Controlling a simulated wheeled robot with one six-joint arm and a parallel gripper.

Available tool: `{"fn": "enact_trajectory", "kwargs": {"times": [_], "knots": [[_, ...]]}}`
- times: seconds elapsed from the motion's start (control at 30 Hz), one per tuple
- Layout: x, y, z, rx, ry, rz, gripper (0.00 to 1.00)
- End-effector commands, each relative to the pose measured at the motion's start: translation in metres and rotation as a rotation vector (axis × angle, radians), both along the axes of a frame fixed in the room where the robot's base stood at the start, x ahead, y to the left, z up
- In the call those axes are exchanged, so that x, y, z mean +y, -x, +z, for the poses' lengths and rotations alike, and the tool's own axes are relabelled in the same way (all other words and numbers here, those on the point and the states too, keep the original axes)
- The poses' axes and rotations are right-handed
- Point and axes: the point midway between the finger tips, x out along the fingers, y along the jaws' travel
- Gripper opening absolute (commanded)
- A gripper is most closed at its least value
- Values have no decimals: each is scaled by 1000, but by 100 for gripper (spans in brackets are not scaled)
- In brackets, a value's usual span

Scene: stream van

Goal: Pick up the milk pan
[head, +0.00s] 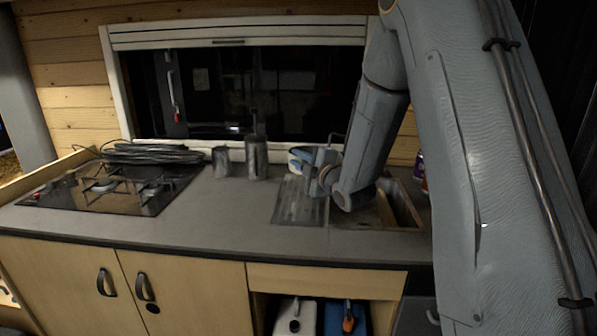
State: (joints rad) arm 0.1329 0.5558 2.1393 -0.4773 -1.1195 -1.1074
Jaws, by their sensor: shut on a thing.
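I cannot tell whether the pan touches the surface beneath.
The ribbed drainboard (300,208) and sink (402,208) lie around my wrist. A grey cup (221,162) and a taller grey container (256,160) stand to the left. A hob (105,187) with coiled cable (150,153) behind it is farther left. The front counter is clear.

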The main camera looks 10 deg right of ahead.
Motion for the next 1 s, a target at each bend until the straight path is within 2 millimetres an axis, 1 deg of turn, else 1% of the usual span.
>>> {"fn": "enact_trajectory", "kwargs": {"times": [0.03, 0.13, 0.2, 0.47, 1.0], "knots": [[0, -1, 7, -5, 0, 0, 0], [0, 0, 18, -5, 0, -1, 0], [3, 8, 15, 0, -1, 0, 0], [13, 37, 15, -1, 0, 1, 0], [34, 104, 15, -2, -2, 1, 0]]}}
